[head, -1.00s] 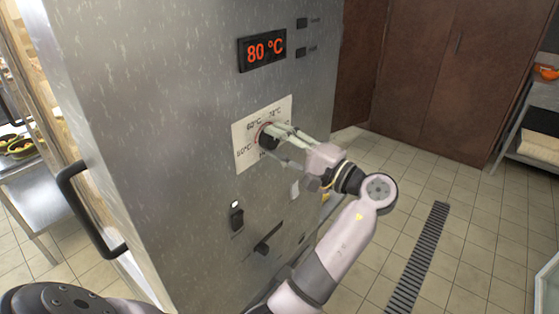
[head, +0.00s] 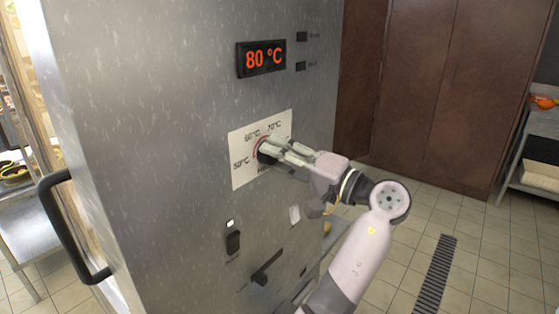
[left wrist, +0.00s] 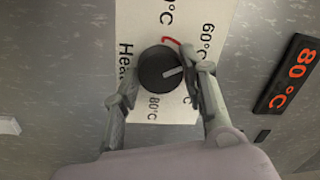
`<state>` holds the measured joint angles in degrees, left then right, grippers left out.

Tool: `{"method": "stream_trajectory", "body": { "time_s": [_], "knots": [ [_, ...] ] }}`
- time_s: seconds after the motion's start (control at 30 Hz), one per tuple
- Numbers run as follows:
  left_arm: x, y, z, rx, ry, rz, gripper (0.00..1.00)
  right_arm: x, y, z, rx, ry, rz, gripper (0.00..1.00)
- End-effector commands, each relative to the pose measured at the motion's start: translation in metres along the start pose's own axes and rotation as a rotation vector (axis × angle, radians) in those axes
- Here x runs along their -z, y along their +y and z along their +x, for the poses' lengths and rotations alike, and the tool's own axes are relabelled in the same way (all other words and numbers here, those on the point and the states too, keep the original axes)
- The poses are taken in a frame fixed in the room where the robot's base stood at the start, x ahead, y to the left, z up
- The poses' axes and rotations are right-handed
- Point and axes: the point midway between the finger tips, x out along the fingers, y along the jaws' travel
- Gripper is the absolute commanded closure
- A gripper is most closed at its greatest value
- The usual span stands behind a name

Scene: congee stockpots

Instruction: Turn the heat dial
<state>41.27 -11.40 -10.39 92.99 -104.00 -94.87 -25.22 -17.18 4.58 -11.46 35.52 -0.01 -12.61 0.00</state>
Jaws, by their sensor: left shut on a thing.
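The heat dial (head: 262,153) is a round black knob on a white label plate (head: 240,174) on the steel cabinet front. In the left wrist view the dial (left wrist: 155,72) shows its white pointer line toward the right finger, on the side of the 60°C and partly hidden °C marks. My left gripper (head: 268,150) reaches in from the right of the head view and is shut on the dial. Its fingers (left wrist: 158,84) lie on either side of the knob. A red display (head: 262,57) above reads 80 °C. My right gripper is not in view.
Below the plate are a black rocker switch (head: 233,241) and a black lever (head: 266,268). A black door handle (head: 72,230) sticks out at the left. Brown cupboards (head: 440,100) and a shelf unit (head: 535,150) stand behind; the tiled floor between is clear.

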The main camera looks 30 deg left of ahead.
Motion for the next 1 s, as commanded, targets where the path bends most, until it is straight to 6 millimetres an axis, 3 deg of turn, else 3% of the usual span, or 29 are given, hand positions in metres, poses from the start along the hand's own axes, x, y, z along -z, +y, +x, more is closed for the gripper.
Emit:
{"method": "stream_trajectory", "body": {
  "time_s": [0.23,0.27,0.53,0.87,1.0],
  "knots": [
    [-0.002,0.003,-0.001,-0.007,-0.006,0.005,0.89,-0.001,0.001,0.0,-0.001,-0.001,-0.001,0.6],
    [-0.002,0.003,-0.001,-0.007,-0.006,0.005,0.59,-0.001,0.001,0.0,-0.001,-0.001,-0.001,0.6],
    [-0.001,0.002,0.0,-0.004,-0.003,0.004,0.41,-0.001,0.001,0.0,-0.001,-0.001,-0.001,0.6],
    [0.0,-0.001,0.0,-0.002,-0.002,0.002,0.4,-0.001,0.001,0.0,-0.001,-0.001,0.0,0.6],
    [0.005,-0.014,0.001,-0.002,-0.001,-0.003,0.4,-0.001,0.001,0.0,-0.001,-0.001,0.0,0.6]
  ]
}}
